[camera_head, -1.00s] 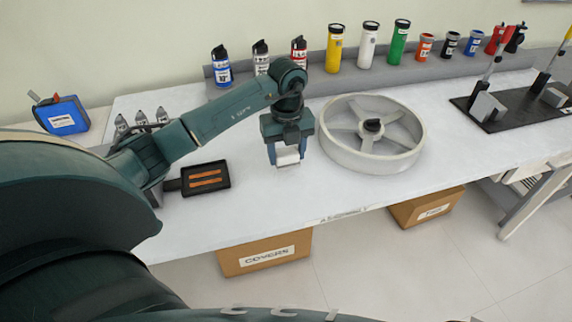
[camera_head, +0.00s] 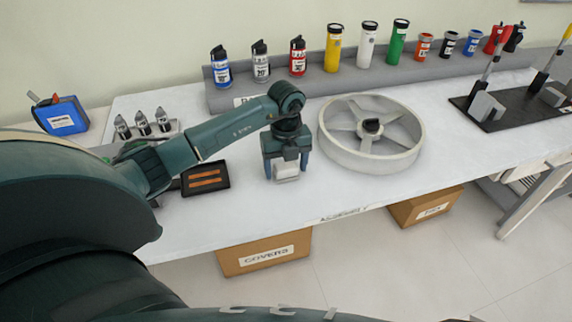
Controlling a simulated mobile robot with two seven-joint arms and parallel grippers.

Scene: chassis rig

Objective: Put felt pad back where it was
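My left gripper (camera_head: 286,173) is over the white table, left of the large spoked wheel. Its fingers are on either side of a small pale block (camera_head: 286,171), which looks like the felt pad. The pad's lower edge is close to the tabletop; I cannot tell whether it touches. My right gripper is not in view.
A wheel (camera_head: 340,150) lies just right of the gripper. A black tray (camera_head: 206,190) with two orange strips is to the left. Several bottles and cans line the grey back ledge (camera_head: 300,88). Bare table (camera_head: 300,205) lies in front of the gripper.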

